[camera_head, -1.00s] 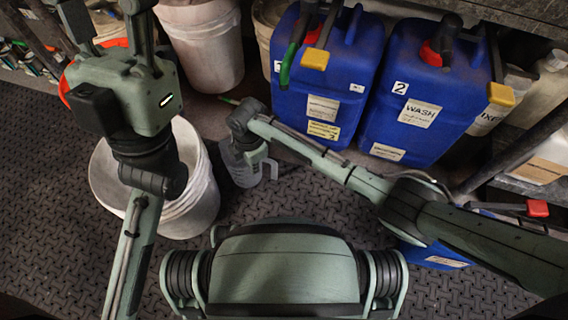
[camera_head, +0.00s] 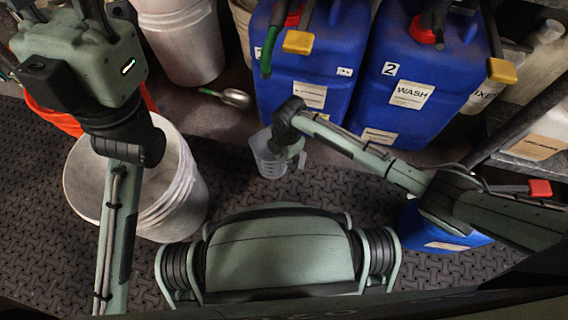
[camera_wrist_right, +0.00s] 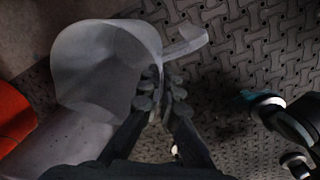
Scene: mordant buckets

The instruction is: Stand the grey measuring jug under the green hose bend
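The grey measuring jug (camera_head: 264,158) is translucent and looks upright over the dark floor mat by the ledge. It also shows large in the right wrist view (camera_wrist_right: 95,75), with its handle to the upper right. My right gripper (camera_wrist_right: 162,92) is shut on the jug's wall near the handle; in the head view the gripper (camera_head: 292,148) is at the jug's right side. The green hose bend (camera_head: 268,52) hangs in front of the left blue canister (camera_head: 325,75), above and behind the jug. My left gripper (camera_head: 65,15) is open and empty at the upper left.
A white bucket (camera_head: 185,190) stands left of the jug, beside an orange bucket (camera_head: 60,118). The WASH canister (camera_head: 420,65) stands right.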

